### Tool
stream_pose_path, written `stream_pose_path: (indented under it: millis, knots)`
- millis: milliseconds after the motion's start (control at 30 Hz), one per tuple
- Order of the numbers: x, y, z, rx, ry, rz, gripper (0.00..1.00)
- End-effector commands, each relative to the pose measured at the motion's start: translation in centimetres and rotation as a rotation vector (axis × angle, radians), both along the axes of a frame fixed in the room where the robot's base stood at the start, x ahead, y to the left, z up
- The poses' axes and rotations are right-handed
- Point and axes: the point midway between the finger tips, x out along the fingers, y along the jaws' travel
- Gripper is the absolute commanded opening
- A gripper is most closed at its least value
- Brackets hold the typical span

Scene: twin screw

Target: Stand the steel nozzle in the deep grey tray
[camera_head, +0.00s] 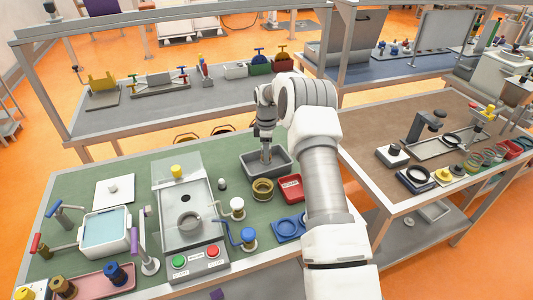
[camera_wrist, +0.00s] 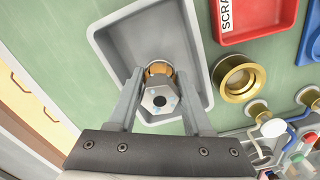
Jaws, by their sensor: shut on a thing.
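The deep grey tray (camera_head: 283,168) stands on the green bench in the head view, and it fills the middle of the wrist view (camera_wrist: 126,35). My gripper (camera_head: 266,142) points down over the tray. In the wrist view my gripper (camera_wrist: 159,98) is shut on the steel nozzle (camera_wrist: 160,101), with a finger on each side. The nozzle's hexagonal end with a dark centre hole faces the camera, and a brass-coloured band shows beside it. The nozzle looks upright within the tray's outline. I cannot tell whether its lower end touches the tray floor.
A brass ring (camera_head: 262,190) stands just in front of the tray. A red scrap tray (camera_head: 291,189) and a blue tray (camera_head: 287,230) lie to the right and front. A clear-covered machine (camera_head: 188,215) stands to the left. Green bench behind the tray is mostly free.

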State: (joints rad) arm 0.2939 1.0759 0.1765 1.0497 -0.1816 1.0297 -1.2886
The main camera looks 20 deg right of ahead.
Motion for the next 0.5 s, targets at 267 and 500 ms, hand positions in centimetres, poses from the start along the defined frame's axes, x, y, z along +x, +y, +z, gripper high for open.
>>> stream_pose_path:
  millis: [267, 500]
  knots:
    - [0.0, 0.0, -0.8, 0.000, -0.001, 0.000, 0.00]
    - [0.0, 0.0, -1.4, 0.000, 0.000, 0.000, 0.00]
